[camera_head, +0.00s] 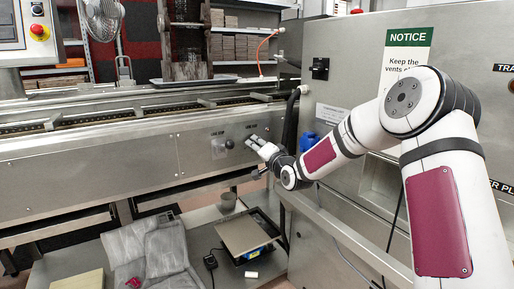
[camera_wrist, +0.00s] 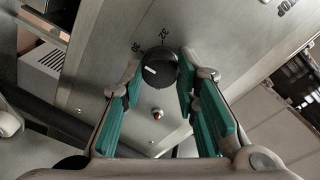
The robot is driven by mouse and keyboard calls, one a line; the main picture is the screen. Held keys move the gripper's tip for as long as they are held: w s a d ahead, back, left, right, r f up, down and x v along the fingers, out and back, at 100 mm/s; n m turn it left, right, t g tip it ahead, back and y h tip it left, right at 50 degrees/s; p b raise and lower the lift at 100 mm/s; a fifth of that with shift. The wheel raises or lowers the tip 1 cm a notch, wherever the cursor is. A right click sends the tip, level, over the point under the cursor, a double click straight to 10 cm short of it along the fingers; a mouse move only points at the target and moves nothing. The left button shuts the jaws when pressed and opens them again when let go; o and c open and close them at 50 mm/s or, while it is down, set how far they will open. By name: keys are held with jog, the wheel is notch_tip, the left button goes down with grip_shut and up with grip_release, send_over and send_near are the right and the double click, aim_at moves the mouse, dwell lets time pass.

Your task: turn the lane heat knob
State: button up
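In the wrist view a round black knob (camera_wrist: 160,72) with a white pointer mark sits on the steel panel, with printed numbers beside it. The mark is on its left side. My gripper (camera_wrist: 161,80) is open, with its green-padded fingers on either side of the knob. The right fingertip looks very close to the knob; I cannot tell whether it touches. In the head view my gripper (camera_head: 254,143) is at the front panel of the long steel line (camera_head: 120,160) and covers what is right in front of it.
A small indicator light (camera_wrist: 158,115) is below the knob. In the head view another dark round control (camera_head: 229,144) is left of my gripper. A steel cabinet (camera_head: 345,80) stands to the right.

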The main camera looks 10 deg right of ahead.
jog(key=o, duration=0.4)
jog(key=shift+f, duration=0.2)
jog(key=shift+o, duration=0.3)
jog(key=shift+r, duration=0.1)
jog(key=v, duration=1.2)
